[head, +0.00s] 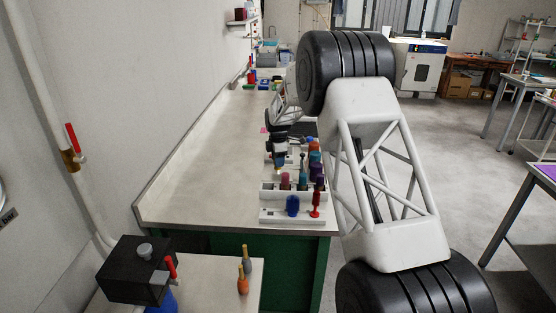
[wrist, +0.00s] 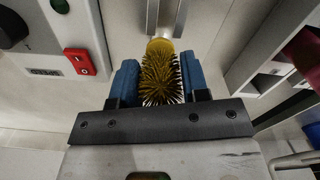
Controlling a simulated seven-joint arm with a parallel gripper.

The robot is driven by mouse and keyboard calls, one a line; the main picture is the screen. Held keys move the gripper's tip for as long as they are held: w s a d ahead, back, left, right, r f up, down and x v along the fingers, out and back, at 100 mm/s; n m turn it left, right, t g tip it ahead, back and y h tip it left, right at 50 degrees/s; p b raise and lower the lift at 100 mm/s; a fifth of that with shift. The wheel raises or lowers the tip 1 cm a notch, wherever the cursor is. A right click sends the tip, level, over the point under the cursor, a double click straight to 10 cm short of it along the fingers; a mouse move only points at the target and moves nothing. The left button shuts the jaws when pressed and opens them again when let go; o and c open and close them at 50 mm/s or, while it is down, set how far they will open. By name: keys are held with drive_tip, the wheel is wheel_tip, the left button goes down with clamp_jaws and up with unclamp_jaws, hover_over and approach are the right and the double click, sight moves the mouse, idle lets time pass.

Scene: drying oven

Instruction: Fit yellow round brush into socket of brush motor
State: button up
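The yellow round brush (wrist: 160,78) is between the two blue finger pads of my gripper (wrist: 157,80) in the wrist view. The pads press against its bristles on both sides, and its solid yellow end points away from the palm. Two narrow metal bars (wrist: 166,14) lie just beyond that end; I cannot tell if they touch it. In the head view my gripper (head: 278,160) is over the rack on the long bench, small and partly hidden. I cannot clearly identify the brush motor or its socket in either view.
A white panel (wrist: 58,35) with a red switch is at the wrist view's left. A white rack (head: 275,215) holds several coloured tools at the bench's right edge. The bench (head: 205,175) is clear left of it. A black box (head: 137,272) stands on a lower table.

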drive_tip(key=shift+o, duration=1)
drive_tip(key=shift+r, duration=0.1)
drive_tip(key=shift+r, duration=3.85)
drive_tip(key=shift+s+d+r, duration=0.15)
drive_tip(key=shift+r, duration=0.05)
drive_tip(key=s+d+r+m, duration=0.3)
drive_tip(key=s+d+r, duration=0.25)
drive_tip(key=s, duration=0.45)
drive_tip(key=s+d+r+m+t, duration=0.1)
drive_tip(key=s+d+r+m, duration=0.35)
drive_tip(key=s+r, duration=0.4)
drive_tip(key=s+d+r+m, duration=0.35)
drive_tip(key=s+d, duration=0.25)
drive_tip(key=s, duration=0.5)
drive_tip(key=s+d+f+m, duration=0.1)
drive_tip(key=s+d+m, duration=0.1)
drive_tip(key=s, duration=1.1)
drive_tip(key=s+d+f+m+t, duration=0.1)
drive_tip(key=s+m, duration=0.4)
drive_tip(key=s, duration=0.7)
drive_tip(key=s+d+f+m, duration=0.2)
drive_tip(key=s+d, duration=0.3)
drive_tip(key=s, duration=0.8)
drive_tip(key=shift+s+f+m+t, duration=0.2)
drive_tip(key=shift+s+m+t, duration=0.15)
drive_tip(key=shift+m, duration=0.55)
